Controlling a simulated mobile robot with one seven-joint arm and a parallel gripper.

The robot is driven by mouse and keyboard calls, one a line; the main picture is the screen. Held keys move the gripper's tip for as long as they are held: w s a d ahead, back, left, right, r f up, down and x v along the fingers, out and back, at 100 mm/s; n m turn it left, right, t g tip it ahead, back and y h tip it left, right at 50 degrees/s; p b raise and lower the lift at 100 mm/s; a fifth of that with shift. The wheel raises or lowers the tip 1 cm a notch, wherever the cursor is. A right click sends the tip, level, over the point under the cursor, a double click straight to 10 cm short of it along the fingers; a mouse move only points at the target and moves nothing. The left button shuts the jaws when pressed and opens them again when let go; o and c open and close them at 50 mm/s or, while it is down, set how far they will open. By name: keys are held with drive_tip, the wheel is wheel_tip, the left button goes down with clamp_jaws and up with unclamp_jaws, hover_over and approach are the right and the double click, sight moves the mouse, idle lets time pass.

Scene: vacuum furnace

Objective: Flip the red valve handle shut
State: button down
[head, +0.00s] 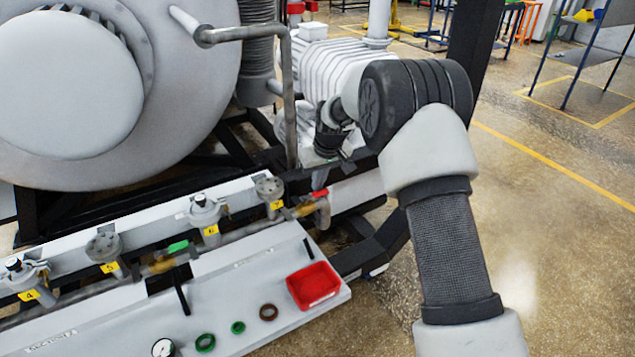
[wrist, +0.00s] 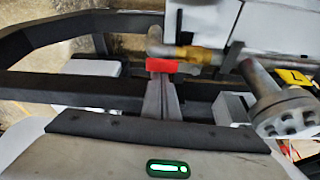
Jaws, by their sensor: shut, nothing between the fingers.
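The red valve handle (head: 320,193) is a small red piece near the right end of the pipe, by the brass fitting. In the wrist view it shows as a red block (wrist: 161,65) at the tips of my gripper (wrist: 161,82). My gripper (head: 319,180) points down just above the handle in the head view. Its fingers are together with nothing between them. They look very close to the handle; I cannot tell if they touch it. The brass valve body (wrist: 195,55) lies right of the handle in the wrist view. The fingers hide part of the handle.
A row of grey fittings with yellow number tags (head: 277,205) runs left along the pipe. A green handle (head: 178,247) sits on the pipe further left. A red tray (head: 314,286) is on the white panel in front. Black frame bars (wrist: 70,90) lie close by.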

drive_tip(key=shift+s, duration=0.1)
drive_tip(key=m, duration=0.1)
drive_tip(key=s+m+h, duration=0.1)
drive_tip(key=m, duration=0.1)
drive_tip(key=d+m, duration=0.1)
drive_tip(key=shift+s+m, duration=0.3)
drive_tip(key=shift+s, duration=0.05)
drive_tip(key=s+m+h, duration=0.1)
drive_tip(key=m, duration=0.2)
drive_tip(key=s+m+h, duration=0.1)
drive_tip(key=s+m, duration=0.1)
drive_tip(key=m, duration=0.2)
drive_tip(key=s+m+g+h, duration=0.1)
drive_tip(key=s+m, duration=0.1)
drive_tip(key=m, duration=0.2)
drive_tip(key=shift+s+a+h+p, duration=0.1)
drive_tip(key=shift+a+h+p, duration=0.1)
drive_tip(key=shift+h+p, duration=0.15)
drive_tip(key=shift+s+a, duration=0.1)
